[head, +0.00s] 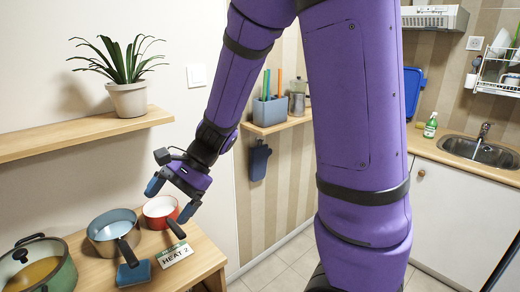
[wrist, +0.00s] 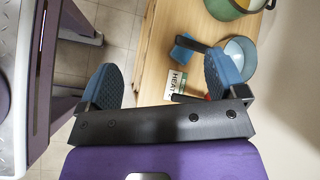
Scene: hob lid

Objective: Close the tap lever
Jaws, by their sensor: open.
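The tap (head: 484,131) stands at the back of a steel sink (head: 478,151) at the far right of the head view. It is small there, and I cannot tell the position of its lever. My gripper (head: 171,199) is far from the tap, at the left, above a low wooden table with pans. Its two blue fingers are spread apart with nothing between them, and the wrist view shows the same open gripper (wrist: 162,70). The tap and sink are not in the wrist view.
The wooden table (head: 205,262) holds a green pot (head: 62,275), a blue pan (head: 112,225), a red pan (head: 160,207), a blue sponge (head: 133,273) and a "HEAT 2" card (head: 174,255). A green bottle (head: 431,125) stands left of the sink. Tiled floor lies between table and counter.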

